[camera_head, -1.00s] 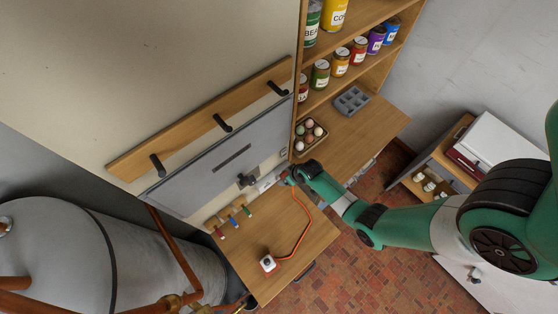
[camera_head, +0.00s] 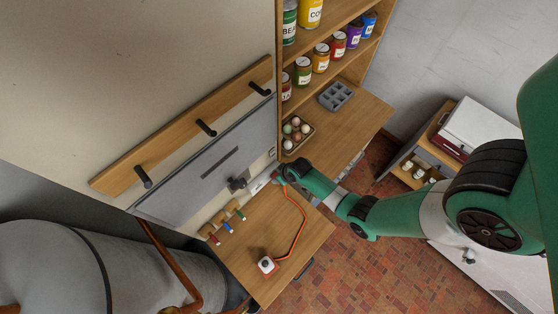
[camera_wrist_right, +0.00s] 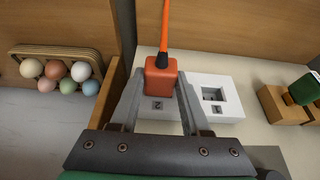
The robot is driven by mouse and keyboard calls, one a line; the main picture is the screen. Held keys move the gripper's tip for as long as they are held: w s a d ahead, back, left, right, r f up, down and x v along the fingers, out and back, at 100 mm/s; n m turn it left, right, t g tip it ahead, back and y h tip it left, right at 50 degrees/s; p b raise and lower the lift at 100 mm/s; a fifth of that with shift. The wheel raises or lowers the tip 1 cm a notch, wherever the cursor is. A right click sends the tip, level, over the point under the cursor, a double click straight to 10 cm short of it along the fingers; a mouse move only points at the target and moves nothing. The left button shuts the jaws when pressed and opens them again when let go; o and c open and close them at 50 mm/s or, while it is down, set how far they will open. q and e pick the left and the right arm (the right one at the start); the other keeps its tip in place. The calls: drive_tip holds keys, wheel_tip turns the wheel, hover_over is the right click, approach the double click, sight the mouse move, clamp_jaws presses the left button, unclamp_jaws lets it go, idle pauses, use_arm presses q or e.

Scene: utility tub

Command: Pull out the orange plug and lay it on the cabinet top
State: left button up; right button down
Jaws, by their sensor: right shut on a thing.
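The orange plug (camera_wrist_right: 160,76) is between the fingers of my right gripper (camera_wrist_right: 161,98) in the right wrist view, with its orange cord leading up. It is in front of the left white socket plate (camera_wrist_right: 150,58); I cannot tell how deep it sits. A second socket (camera_wrist_right: 214,96) beside it is empty. In the head view my right gripper (camera_head: 277,179) is at the wall above the cabinet top (camera_head: 245,254), and hides the plug. My left gripper is not in view.
Several colour-handled tools (camera_head: 228,227) in wooden holders line the wall side of the cabinet top. A dark knob (camera_head: 237,184) sticks out of the grey panel. An egg tray (camera_head: 297,133) stands beyond a wooden divider. The cabinet top's middle is mostly clear.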

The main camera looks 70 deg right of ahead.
drive_tip(key=s, duration=0.1)
drive_tip(key=s+a+p, duration=0.2)
drive_tip(key=s, duration=0.1)
drive_tip(key=shift+s, duration=0.1)
idle(0.9)
drive_tip(key=shift+s, duration=0.1)
